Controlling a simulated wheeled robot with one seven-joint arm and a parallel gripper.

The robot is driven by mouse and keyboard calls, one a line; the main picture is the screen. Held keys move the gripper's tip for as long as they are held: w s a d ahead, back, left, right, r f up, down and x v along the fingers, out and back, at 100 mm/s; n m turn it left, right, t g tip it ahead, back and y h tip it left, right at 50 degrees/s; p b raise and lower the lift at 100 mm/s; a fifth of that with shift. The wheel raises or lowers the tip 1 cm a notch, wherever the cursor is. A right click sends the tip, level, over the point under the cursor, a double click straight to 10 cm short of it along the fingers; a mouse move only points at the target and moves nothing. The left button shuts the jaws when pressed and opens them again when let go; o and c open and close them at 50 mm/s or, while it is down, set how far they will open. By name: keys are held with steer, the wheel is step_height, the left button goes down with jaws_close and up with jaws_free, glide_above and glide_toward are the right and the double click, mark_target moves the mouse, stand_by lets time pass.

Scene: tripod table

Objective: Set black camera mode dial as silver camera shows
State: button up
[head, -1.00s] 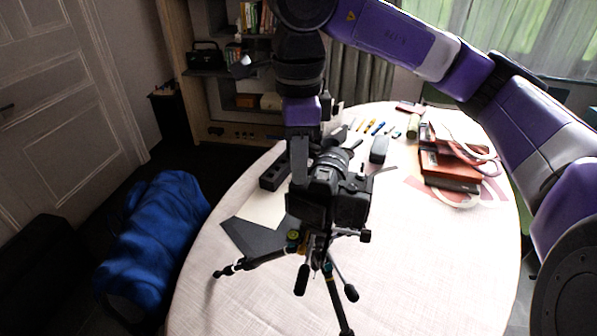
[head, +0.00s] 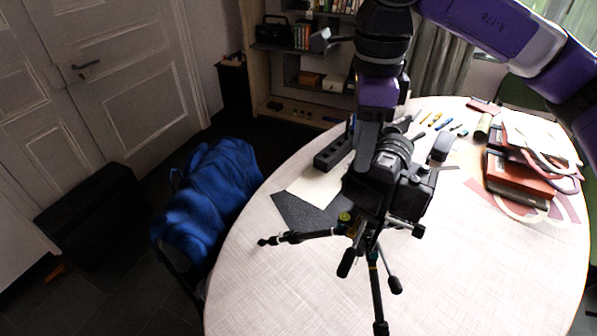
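The black camera (head: 389,184) sits on a small tripod (head: 375,270) on the round table. My gripper (head: 368,150) hangs from above at the camera's left top. One dark finger reaches down beside the camera body; the other is not clearly seen. I cannot tell whether it touches the camera or its mode dial. The dial itself is too small and partly hidden. I do not make out a silver camera in this view.
The round table (head: 290,290) has a white cloth, bare at the front. A dark slotted block (head: 334,152) and a dark folder (head: 300,213) lie left of the camera. Books (head: 520,178) and pens (head: 445,124) lie at the right and back.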

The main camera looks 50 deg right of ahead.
steer(key=shift+r, duration=0.1)
steer(key=m+p, duration=0.1)
steer(key=p, duration=0.2)
steer(key=shift+r+m, duration=0.2)
steer(key=shift+m, duration=0.1)
steer(key=m+p, duration=0.4)
steer(key=p, duration=0.5)
steer(key=shift+m, duration=0.3)
